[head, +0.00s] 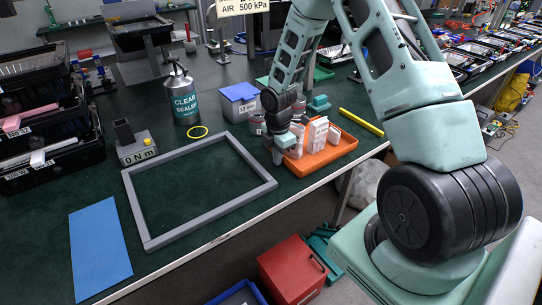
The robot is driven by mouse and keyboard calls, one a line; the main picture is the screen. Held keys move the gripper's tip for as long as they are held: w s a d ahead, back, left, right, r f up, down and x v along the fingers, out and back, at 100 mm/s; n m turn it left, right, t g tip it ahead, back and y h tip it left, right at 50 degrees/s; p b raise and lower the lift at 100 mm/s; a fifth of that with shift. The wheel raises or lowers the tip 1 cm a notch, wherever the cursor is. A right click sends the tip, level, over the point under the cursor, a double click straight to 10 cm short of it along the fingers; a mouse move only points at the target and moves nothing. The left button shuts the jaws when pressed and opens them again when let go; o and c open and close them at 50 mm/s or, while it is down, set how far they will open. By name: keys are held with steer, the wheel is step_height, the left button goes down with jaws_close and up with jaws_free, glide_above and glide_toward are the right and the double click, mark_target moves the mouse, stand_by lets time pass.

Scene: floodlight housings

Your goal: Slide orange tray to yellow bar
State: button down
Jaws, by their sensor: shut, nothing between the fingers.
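The orange tray (332,152) lies on the dark green bench near its front edge, right of the middle. It holds white boxes (315,133) and a few small pale items. The yellow bar (361,122) lies flat on the bench, to the right of and behind the tray, with a narrow gap visible between them. My gripper (277,156) is shut and points down at the tray's left end. It hides part of that end, and I cannot tell whether it touches the tray.
A grey rectangular frame (137,209) lies left of the tray, and a blue mat (98,250) farther left. Behind stand a sealer can (184,100), a yellow ring (197,132) and a blue-lidded box (238,100). A red box (291,270) is below the bench edge.

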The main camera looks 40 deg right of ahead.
mark_target(309, 142)
steer(key=shift+d, duration=0.1)
steer(key=d+p, duration=0.1)
steer(key=d, duration=0.3)
steer(key=d+p, duration=0.2)
steer(key=d, duration=0.2)
steer(key=d+p, duration=0.2)
steer(key=d, duration=0.1)
steer(key=shift+s+d+r, duration=0.15)
steer(key=shift+s+d, duration=0.2)
steer(key=shift+d, duration=0.6)
steer(key=a, duration=0.4)
steer(key=shift+w+r, duration=0.15)
steer(key=shift+r, duration=0.1)
step_height(309, 142, up, 9)
steer(key=shift+r+b, duration=0.15)
steer(key=shift+b, duration=0.15)
